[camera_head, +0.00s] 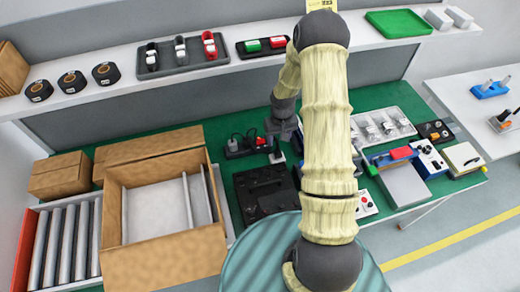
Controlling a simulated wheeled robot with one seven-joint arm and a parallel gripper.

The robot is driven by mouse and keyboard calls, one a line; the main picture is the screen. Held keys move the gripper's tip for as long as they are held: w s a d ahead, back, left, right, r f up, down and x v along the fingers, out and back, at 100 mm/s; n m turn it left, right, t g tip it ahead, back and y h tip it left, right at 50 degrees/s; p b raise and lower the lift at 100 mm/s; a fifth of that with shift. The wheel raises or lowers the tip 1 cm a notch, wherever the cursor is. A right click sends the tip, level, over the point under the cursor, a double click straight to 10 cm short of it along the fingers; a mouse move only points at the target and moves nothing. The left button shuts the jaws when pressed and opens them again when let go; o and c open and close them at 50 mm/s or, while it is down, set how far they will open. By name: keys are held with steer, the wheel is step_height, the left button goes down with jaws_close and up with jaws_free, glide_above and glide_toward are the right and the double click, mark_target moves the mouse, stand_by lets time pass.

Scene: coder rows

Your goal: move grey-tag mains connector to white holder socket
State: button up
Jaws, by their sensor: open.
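My gripper (279,143) is at the end of my arm, pointing down over the green bench mat near the middle of the picture. It is open. A small light grey piece (278,157) shows just below it; I cannot tell whether this is the grey tag. A dark holder (240,152) with upright dark connectors (236,142) and one with a red part (261,141) stands just left of my gripper. Which connector carries the grey tag is too small to tell. A white holder socket cannot be made out for certain; my arm hides part of the bench.
A black case (262,196) lies in front of my gripper. An open cardboard box (165,262) stands to the left. A white tray of parts (398,127), a blue-edged instrument (428,157) and a white panel with buttons (366,207) lie right of my arm. A shelf (115,94) runs behind.

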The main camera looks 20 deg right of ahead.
step_height(320, 180, up, 9)
steer(key=p, duration=0.5)
steer(key=shift+f, duration=0.2)
steer(key=s+a+r+t+b, duration=0.1)
steer(key=s+a+r, duration=0.3)
steer(key=s+r, duration=0.5)
steer(key=s+a+r+t+b, duration=0.1)
steer(key=s+a+r, duration=0.3)
steer(key=s+r, duration=0.4)
steer(key=shift+s+a+r+t, duration=0.3)
steer(key=shift+s+r, duration=0.1)
steer(key=shift+r, duration=0.2)
